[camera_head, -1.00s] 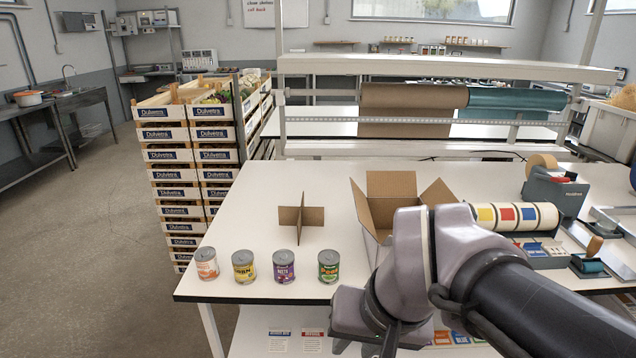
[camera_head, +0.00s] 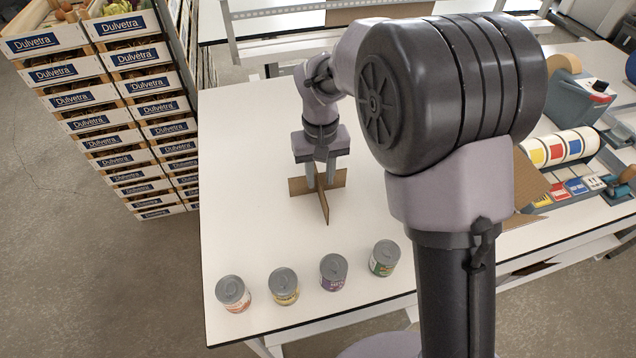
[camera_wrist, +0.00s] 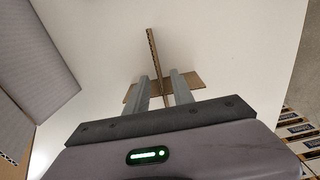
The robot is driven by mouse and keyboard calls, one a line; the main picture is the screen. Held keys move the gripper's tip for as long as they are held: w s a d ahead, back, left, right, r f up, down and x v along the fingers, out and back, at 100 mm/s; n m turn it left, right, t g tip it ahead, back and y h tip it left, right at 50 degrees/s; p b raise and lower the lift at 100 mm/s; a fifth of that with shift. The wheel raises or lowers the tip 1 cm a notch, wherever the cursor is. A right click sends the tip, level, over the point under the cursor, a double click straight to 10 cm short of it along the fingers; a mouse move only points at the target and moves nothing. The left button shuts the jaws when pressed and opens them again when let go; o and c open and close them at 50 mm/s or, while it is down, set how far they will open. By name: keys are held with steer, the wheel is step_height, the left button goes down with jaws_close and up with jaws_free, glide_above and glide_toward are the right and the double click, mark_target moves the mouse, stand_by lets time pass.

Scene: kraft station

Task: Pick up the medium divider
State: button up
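The brown cardboard divider (camera_head: 323,206), two panels crossed, stands upright on the white table behind the row of cans. My gripper (camera_head: 320,180) points straight down over it, fingers at its centre. In the wrist view, the divider (camera_wrist: 154,50) shows one panel running between my gripper's two fingers (camera_wrist: 161,82), and the other panel lying across by the fingertips. The fingers are apart, with a gap beside the panel. The tips' exact depth along the panel is hard to judge.
Several cans (camera_head: 284,287) stand in a row along the table's front edge. The cardboard box (camera_head: 527,185) is mostly hidden behind my arm. A tape dispenser (camera_head: 578,95) and label rolls (camera_head: 560,148) are at the right. Stacked crates (camera_head: 125,110) stand left of the table.

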mark_target(321, 192)
step_height(321, 192, down, 7)
steer(key=shift+w+d+r+b, duration=0.1)
steer(key=shift+w+b, duration=0.05)
steer(key=shift+b, duration=1.1)
steer(key=shift+r, duration=0.15)
steer(key=shift+c, duration=0.4)
jaws_close()
